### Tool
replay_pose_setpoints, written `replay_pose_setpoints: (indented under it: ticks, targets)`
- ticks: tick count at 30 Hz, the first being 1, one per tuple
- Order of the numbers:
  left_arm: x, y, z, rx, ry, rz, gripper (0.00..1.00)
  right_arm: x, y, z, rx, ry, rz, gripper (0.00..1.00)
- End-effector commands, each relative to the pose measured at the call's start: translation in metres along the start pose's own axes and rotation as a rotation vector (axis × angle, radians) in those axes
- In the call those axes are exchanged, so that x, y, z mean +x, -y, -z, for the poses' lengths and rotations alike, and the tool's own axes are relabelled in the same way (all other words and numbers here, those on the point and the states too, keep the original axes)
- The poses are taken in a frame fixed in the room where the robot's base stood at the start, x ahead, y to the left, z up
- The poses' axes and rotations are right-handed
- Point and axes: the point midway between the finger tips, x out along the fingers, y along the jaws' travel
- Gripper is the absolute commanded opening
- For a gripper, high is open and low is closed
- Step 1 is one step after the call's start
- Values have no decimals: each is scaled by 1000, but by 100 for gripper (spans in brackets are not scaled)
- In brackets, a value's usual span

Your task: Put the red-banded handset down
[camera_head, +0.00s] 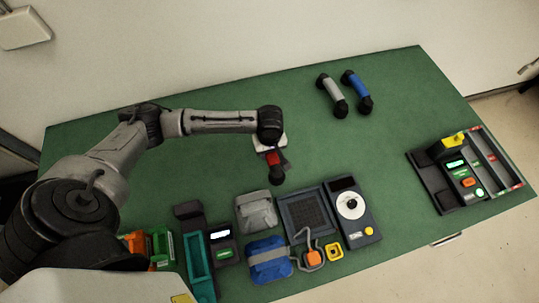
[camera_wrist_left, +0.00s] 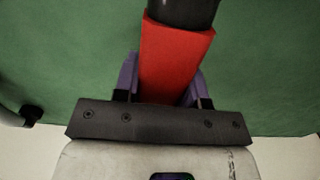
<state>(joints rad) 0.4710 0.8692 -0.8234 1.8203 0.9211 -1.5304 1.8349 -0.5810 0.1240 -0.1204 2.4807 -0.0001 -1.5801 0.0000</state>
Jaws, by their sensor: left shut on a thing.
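The red-banded handset (camera_wrist_left: 173,62) has a red grip and black ends. In the left wrist view it runs up from between the purple fingers of my left gripper (camera_wrist_left: 160,98), which is shut on the red grip. In the head view my left gripper (camera_head: 270,150) is over the middle of the green table. There the handset's red band (camera_head: 273,158) and one black end (camera_head: 277,178) show; the rest is hidden under the gripper. I cannot tell whether the handset touches the table. My right gripper is not in view.
A grey handset (camera_head: 333,94) and a blue handset (camera_head: 357,92) lie at the back. A blue pouch (camera_head: 268,270) and grey bag (camera_head: 256,211) lie in front. The green table (camera_head: 215,92) is clear around my gripper.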

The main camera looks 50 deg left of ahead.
Motion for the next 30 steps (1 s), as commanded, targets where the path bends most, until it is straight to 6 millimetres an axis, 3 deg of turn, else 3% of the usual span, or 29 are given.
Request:
replay_pose_setpoints:
  ticks: [9, 21, 22, 30]
  targets:
    - [36, 0, 0, 1, -1, 1, 2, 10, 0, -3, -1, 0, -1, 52]
    - [39, 0, 0, 1, 0, 1, 2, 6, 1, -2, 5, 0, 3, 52]
    - [40, 0, 0, 2, -1, 1, 40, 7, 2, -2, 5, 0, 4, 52]
    - [40, 0, 0, 1, -1, 1, 64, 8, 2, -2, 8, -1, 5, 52]
